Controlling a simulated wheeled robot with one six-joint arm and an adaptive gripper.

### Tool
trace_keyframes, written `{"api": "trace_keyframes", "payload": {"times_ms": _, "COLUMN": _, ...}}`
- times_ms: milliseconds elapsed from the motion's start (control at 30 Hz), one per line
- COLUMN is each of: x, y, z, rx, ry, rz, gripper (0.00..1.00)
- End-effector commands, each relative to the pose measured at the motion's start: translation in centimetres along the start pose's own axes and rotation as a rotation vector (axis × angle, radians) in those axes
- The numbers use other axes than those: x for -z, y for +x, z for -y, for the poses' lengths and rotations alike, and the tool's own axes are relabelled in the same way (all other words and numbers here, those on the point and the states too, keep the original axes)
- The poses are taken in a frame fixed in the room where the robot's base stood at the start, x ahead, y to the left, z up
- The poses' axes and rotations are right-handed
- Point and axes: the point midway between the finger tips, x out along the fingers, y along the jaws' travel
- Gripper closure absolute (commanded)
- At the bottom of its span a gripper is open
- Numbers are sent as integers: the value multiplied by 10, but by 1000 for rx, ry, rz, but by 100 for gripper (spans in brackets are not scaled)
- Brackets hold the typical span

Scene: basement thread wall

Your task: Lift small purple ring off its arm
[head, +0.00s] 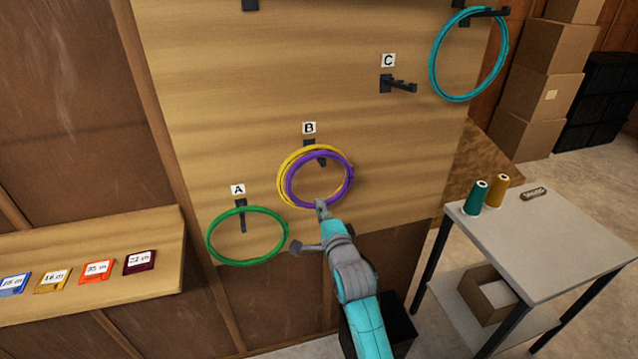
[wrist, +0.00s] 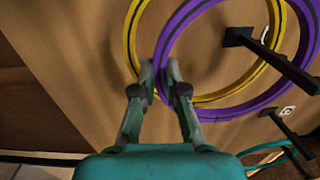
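The small purple ring (head: 350,180) hangs on the black arm under label B (head: 321,160), in front of a larger yellow ring (head: 281,185) on the same arm. My gripper (head: 320,204) is at the ring's lower edge. In the wrist view the two fingertips (wrist: 160,72) stand one on each side of the purple ring's band (wrist: 187,18), which fills the narrow gap between them. The yellow ring (wrist: 131,35) passes just beyond the left fingertip. The black arm (wrist: 270,58) shows at the right, inside the purple ring.
A green ring (head: 286,238) hangs from the arm under label A, left of my gripper. Arm C (head: 398,86) is empty. A teal ring (head: 433,75) hangs at the upper right. A grey table (head: 560,230) with spools stands right; a shelf (head: 90,295) with cards is left.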

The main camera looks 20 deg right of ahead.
Motion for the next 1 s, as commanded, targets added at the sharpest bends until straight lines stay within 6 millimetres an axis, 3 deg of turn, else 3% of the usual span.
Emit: {"api": "trace_keyframes", "payload": {"times_ms": 1000, "x": 0, "y": -3, "z": 16, "rx": 0, "ry": 0, "rz": 0, "gripper": 100}}
